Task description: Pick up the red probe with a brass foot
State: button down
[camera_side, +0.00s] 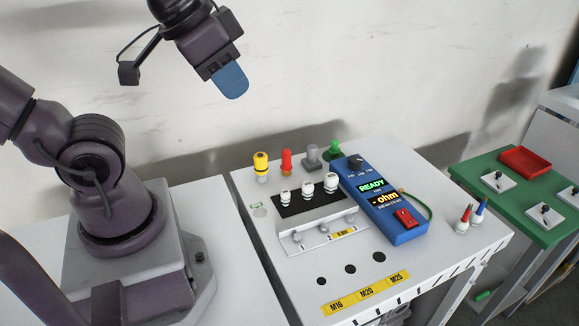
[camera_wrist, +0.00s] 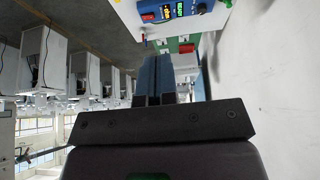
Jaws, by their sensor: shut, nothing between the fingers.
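The red probe (camera_side: 466,214) stands upright in a white holder near the right edge of the white table, beside a blue probe (camera_side: 480,208). Its foot is hidden, so I cannot see any brass. My gripper (camera_side: 235,94) is high above the table's back left in the side view, far from the probe. Its blue fingers are together and nothing shows between them.
A blue READY meter (camera_side: 385,202) lies on the white table (camera_side: 430,255). Yellow (camera_side: 261,167), red (camera_side: 286,162), grey and green posts stand at the back. White fittings (camera_side: 308,187) sit on a black strip. A green table (camera_side: 515,214) with a red tray (camera_side: 525,162) is at right.

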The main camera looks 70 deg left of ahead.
dwell(0.4)
jog(key=c, duration=0.8)
grip_release()
jog(key=shift+a, duration=0.1)
jog(key=m+g, duration=0.6)
jog(key=m, duration=0.9)
send_over(286, 150)
notch_tip(286, 150, down, 20)
jog(key=r, duration=0.1)
notch_tip(286, 150, down, 13)
jog(key=shift+a, duration=0.1)
